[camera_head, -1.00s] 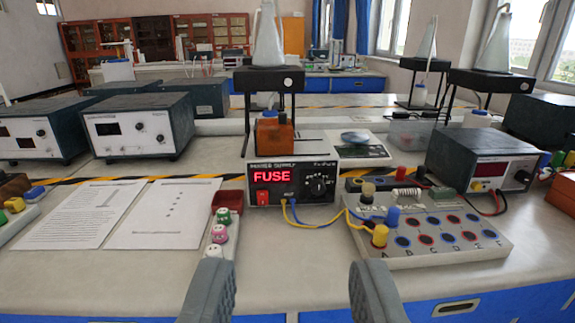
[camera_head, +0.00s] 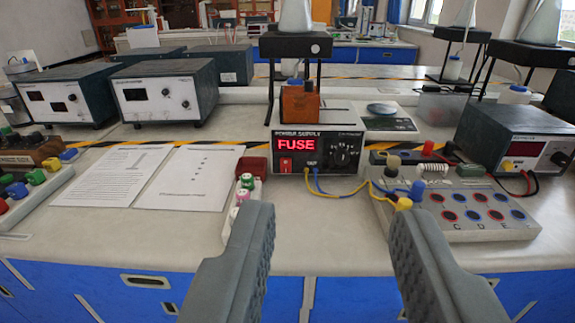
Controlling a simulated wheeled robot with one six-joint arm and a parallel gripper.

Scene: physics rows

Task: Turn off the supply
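The power supply (camera_head: 318,154) stands on the bench in the middle of the view. Its red display (camera_head: 297,144) reads "FUSE". A red switch (camera_head: 286,165) sits at the lower left of its front panel, and a black knob (camera_head: 345,154) is at the right. Blue and yellow leads (camera_head: 330,193) run from its front sockets to the board at the right. My gripper (camera_head: 328,220) is open and empty, with its two fingers apart in front of the supply, short of it and touching nothing.
A white terminal board (camera_head: 455,232) with coloured plugs lies at the right. Paper sheets (camera_head: 190,178) and a strip with coloured plugs (camera_head: 240,215) lie at the left. An orange block (camera_head: 300,104) sits before a black stand (camera_head: 290,47). The bench just before the supply is clear.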

